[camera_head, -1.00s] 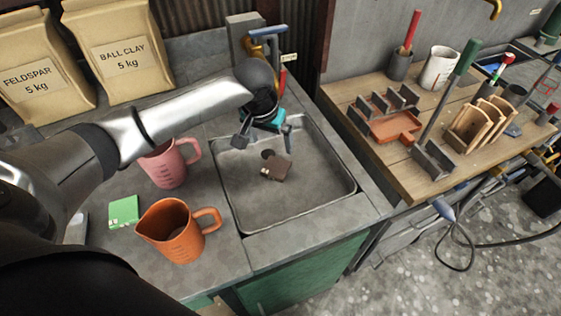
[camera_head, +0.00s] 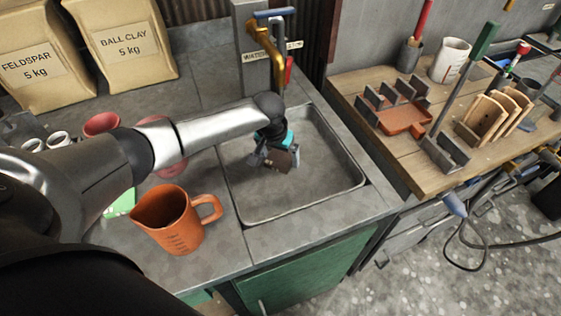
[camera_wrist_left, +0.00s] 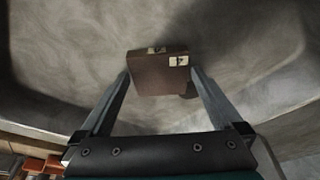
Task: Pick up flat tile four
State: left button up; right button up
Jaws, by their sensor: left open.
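A small brown tile (camera_head: 282,161) with pale labelled marks lies in the grey sink basin (camera_head: 330,185). Its marks are too small to read in the head view. My left gripper (camera_head: 270,158) is down in the basin at the tile. In the left wrist view the tile (camera_wrist_left: 158,80) sits between the tips of the open fingers (camera_wrist_left: 160,72), one finger close to each side. I cannot tell whether either finger touches it. A dark round spot shows just beyond the tile's lower right corner. My right gripper is not in view.
An orange jug (camera_head: 176,222) stands left of the basin, near my left arm. A brass tap (camera_head: 266,48) rises behind the basin. A pink jug (camera_head: 158,125) is mostly hidden by my arm. A wooden bench (camera_head: 410,158) with tools stands at the right.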

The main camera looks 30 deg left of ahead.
pick_arm(q)
jog(key=shift+c, duration=0.4)
jog(key=c, duration=1.3)
jog(key=shift+r, duration=0.15)
